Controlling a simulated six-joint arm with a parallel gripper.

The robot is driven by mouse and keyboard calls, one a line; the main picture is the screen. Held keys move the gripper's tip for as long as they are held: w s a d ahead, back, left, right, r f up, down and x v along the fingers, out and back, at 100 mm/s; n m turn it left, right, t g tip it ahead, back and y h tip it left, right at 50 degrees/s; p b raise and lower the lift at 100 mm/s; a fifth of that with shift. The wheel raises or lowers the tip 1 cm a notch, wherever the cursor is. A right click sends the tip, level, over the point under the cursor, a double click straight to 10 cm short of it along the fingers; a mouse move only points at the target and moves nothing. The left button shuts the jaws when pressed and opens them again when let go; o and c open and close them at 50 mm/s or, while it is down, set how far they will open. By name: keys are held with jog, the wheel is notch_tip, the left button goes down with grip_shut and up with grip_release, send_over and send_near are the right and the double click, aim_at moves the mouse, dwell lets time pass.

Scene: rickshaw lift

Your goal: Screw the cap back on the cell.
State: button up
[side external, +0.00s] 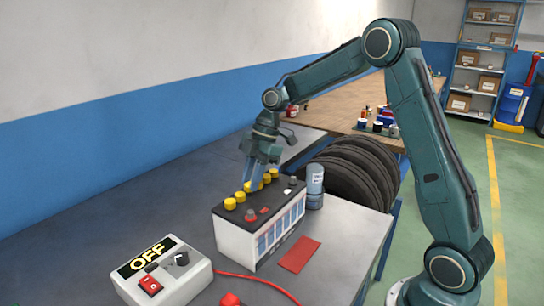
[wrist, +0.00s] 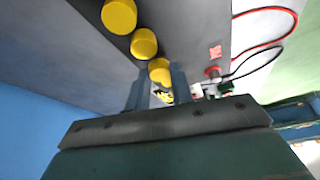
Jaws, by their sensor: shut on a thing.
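A white and blue battery (side external: 262,232) with a dark top stands on the grey bench. A row of yellow caps (side external: 230,203) runs along the far edge of its top. My gripper (side external: 252,187) points down at the middle of this row, its fingertips at cap height. In the wrist view my gripper (wrist: 160,72) has one finger on each side of a yellow cap (wrist: 159,68) and is shut on it. Two more yellow caps (wrist: 144,43) sit in line beyond it. The cell opening under the held cap is hidden, so I cannot tell how the cap is seated.
A white box with an OFF sign and red switch (side external: 160,272) stands at the front left. A grey-blue cylinder (side external: 315,186) stands right of the battery. A red card (side external: 299,255) and a red cable (side external: 255,279) lie in front. Tyres (side external: 350,168) stand behind.

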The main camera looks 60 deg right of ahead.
jog(key=shift+f, duration=0.25)
dwell(0.4)
jog(key=o, duration=1.1)
jog(key=shift+r, duration=0.15)
jog(key=shift+r, duration=3.3)
jog(key=shift+r, duration=0.1)
